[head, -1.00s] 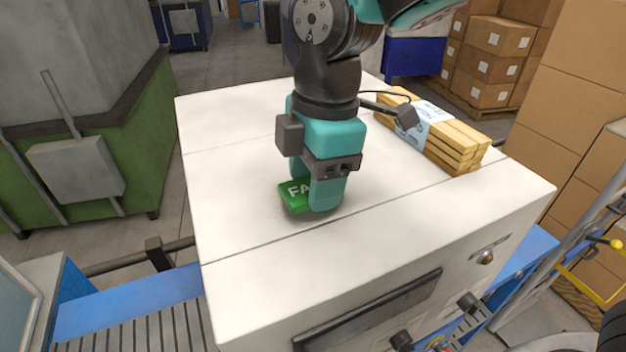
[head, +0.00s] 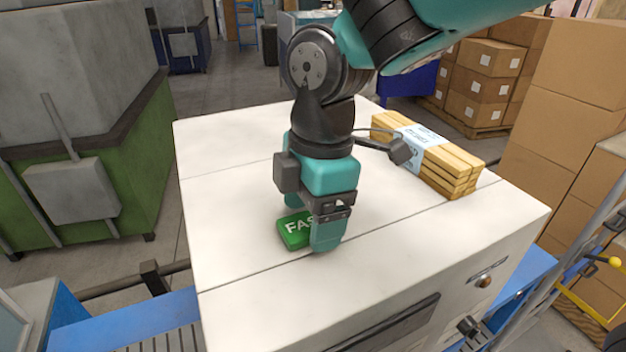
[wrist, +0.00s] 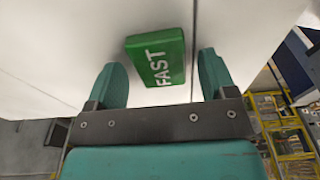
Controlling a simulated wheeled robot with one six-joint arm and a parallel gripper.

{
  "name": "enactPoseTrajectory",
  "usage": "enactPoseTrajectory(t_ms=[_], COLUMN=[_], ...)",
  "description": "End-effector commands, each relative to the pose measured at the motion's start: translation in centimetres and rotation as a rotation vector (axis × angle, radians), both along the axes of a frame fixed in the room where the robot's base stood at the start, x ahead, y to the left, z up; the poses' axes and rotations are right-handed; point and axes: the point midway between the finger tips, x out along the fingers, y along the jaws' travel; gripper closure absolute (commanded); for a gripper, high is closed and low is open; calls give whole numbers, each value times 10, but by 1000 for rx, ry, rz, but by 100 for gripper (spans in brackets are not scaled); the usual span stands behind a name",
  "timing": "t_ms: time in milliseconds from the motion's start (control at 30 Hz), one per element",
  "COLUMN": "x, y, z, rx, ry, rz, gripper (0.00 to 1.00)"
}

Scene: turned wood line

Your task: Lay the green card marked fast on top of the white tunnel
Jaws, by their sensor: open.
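The green card (head: 294,229) lies flat on top of the white tunnel (head: 236,188), with white lettering that reads FAST in the wrist view (wrist: 157,60). My gripper (head: 316,232) is over the card with its fingers pointing down. In the wrist view my gripper (wrist: 162,78) is open, with one finger on each side of the card and a gap showing on both sides. One finger hides part of the card in the head view.
A banded bundle of wooden slats (head: 440,163) lies on the tunnel's top at the right. Cardboard boxes (head: 560,130) stand stacked beyond the right side. A green-based machine (head: 80,200) stands at the left. The tunnel top left of the card is clear.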

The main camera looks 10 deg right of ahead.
Motion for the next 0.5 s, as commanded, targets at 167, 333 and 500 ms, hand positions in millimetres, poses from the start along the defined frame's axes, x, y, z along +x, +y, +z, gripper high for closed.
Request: enactPoseTrajectory(t_ms=[167,333,500], x=[2,4,4], y=[-4,-8,-11], z=[30,69,100], rx=[5,6,4], ry=[-8,-6,-4], rz=[-1,-2,-2], gripper=[23,23,23])
